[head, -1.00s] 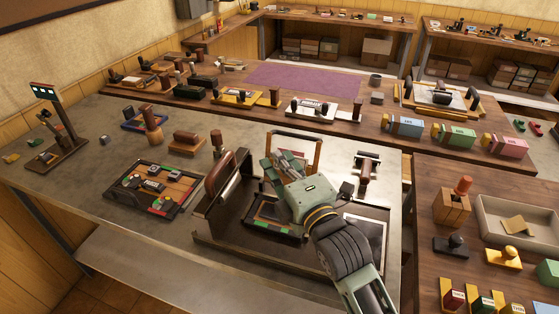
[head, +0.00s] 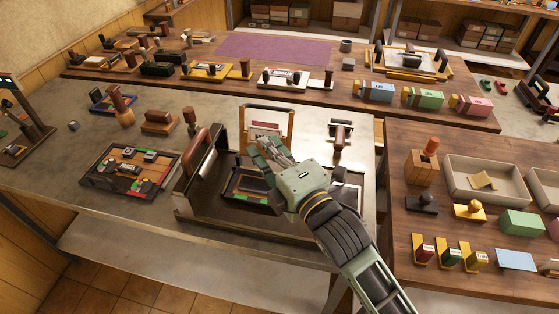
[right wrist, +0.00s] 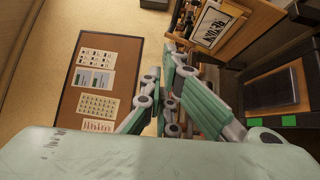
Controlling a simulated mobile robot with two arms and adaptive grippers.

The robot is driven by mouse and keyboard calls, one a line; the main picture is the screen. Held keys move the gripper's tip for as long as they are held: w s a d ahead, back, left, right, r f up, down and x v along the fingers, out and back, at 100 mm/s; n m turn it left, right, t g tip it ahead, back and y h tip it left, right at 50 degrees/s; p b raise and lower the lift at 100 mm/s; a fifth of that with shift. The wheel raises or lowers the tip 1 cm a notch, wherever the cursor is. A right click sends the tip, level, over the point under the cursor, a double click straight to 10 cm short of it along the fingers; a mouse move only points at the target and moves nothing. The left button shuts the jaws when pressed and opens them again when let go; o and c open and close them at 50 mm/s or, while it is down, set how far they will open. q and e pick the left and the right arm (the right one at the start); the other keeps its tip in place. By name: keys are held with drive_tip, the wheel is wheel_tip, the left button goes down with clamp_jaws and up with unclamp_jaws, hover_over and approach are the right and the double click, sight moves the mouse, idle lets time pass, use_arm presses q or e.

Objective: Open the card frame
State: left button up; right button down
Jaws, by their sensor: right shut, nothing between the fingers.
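A brown wooden frame (head: 292,122) stands raised at the back of the dark press base (head: 220,232) in the head view, with a pale and reddish panel inside it. I take it for the card frame, but cannot be sure. My right gripper (head: 262,152) is over the press base, just in front of this frame; its fingers are shut and empty. It hides part of the base and the frame's lower edge. In the right wrist view the fingers (right wrist: 168,105) show close up, with a wooden edge and a lettered card (right wrist: 215,25) beyond. My left gripper is not in view.
A tall plate with a brown handle (head: 197,152) rises at the base's left side. A tray of small parts (head: 100,182) lies farther left. A stamp-like tool (head: 340,132) stands right of the frame. The bench front left is clear.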

drive_tip(key=v, duration=0.6)
drive_tip(key=shift+s, duration=0.15)
drive_tip(key=shift+d, duration=0.1)
